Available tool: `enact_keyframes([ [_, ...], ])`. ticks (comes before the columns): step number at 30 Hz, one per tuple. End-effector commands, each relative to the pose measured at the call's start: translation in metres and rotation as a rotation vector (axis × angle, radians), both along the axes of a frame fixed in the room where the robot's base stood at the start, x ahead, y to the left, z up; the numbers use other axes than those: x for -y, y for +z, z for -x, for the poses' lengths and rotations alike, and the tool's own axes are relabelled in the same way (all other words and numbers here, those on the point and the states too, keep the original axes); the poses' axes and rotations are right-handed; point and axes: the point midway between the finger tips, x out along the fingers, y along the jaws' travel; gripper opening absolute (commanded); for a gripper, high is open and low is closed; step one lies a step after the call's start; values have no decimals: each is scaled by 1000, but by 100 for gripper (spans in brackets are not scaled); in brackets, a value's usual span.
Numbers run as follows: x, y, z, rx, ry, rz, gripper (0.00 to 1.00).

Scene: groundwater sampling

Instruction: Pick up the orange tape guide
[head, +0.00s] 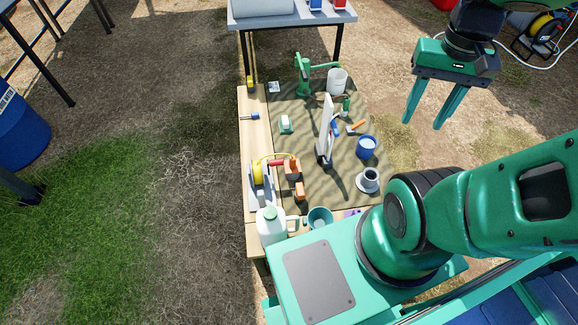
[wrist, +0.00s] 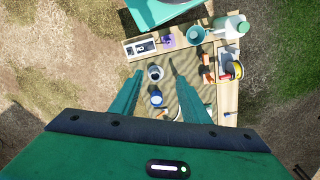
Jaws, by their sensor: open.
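Orange blocky parts (head: 292,168) stand beside a yellow tape reel (head: 257,172) at the near left of the work table, with another small orange piece (head: 299,190) just in front. I cannot tell for sure which of these is the tape guide. In the wrist view, orange parts (wrist: 208,75) show next to the reel (wrist: 237,70), to the right of my fingers. My gripper (head: 421,124) is open and empty, raised high to the right of the table and well apart from the orange parts. It also shows in the wrist view (wrist: 159,76).
A white jug (head: 271,226) and a teal bowl (head: 320,218) stand near the orange parts. An upright white board (head: 326,130), a blue cup (head: 367,147), a grey cup (head: 369,179) and a green stand (head: 303,75) occupy the mat. Bare mat (head: 295,105) shows at the back left.

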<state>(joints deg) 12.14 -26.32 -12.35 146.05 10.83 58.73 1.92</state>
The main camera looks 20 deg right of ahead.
Motion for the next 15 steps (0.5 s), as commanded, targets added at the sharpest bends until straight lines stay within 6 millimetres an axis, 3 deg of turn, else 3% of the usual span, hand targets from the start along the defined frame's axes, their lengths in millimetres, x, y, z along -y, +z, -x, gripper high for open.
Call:
enact_keyframes([
  [8, 7, -32, -85, -16, -234, 59, 42],
  [15, -10, -82, -164, 2, -444, 89, 42],
])
